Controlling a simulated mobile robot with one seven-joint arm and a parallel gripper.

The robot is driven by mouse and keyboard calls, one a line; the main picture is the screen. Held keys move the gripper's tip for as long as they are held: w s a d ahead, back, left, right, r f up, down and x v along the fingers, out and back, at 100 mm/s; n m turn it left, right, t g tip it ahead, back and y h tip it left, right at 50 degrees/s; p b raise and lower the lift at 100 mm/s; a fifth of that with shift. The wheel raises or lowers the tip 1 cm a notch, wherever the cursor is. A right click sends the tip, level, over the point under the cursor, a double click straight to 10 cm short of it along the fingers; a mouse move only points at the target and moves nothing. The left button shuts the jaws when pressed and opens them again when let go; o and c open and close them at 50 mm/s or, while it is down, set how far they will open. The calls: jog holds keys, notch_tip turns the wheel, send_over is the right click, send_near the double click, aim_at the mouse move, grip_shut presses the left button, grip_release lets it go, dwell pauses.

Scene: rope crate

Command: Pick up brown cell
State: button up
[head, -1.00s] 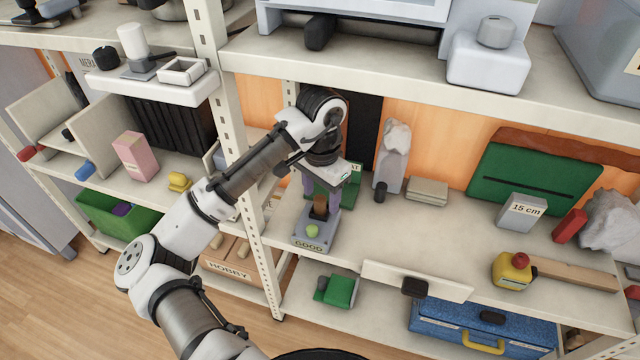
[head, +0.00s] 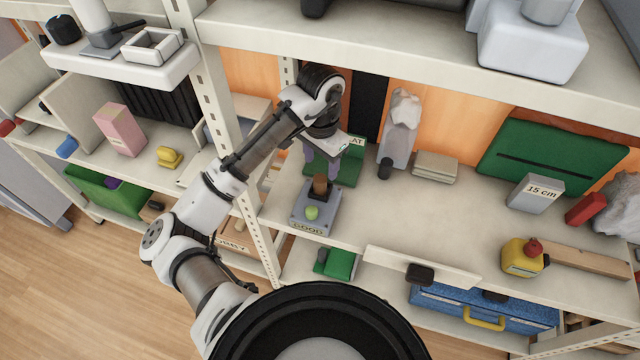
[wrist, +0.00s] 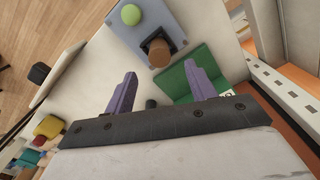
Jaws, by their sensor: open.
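The brown cell (head: 320,184) is a small brown cylinder standing upright on a grey-blue stand marked GOOD (head: 302,216), behind a green ball (head: 312,212). In the wrist view the brown cell (wrist: 159,54) sits in a dark holder on the stand, beyond my fingertips. My gripper (head: 322,168) has purple fingers and hangs just above and behind the cell. In the wrist view my gripper (wrist: 162,82) is open, with nothing between its fingers. The cell lies ahead of the gap, apart from both fingers.
A green stand (head: 347,172) is close behind the gripper. A grey statue-like object (head: 400,130) and a small dark cylinder (head: 385,168) stand to the right. The upper shelf (head: 380,65) overhangs the arm. The shelf's middle is clear.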

aim_at(320, 178)
jog(key=shift+s+a+f, duration=0.1)
jog(key=shift+s+f, duration=0.05)
jog(key=shift+f, duration=3.45)
grip_shut()
notch_tip(320, 178, up, 10)
jog(key=shift+r+p, duration=0.1)
jog(key=shift+p, duration=0.25)
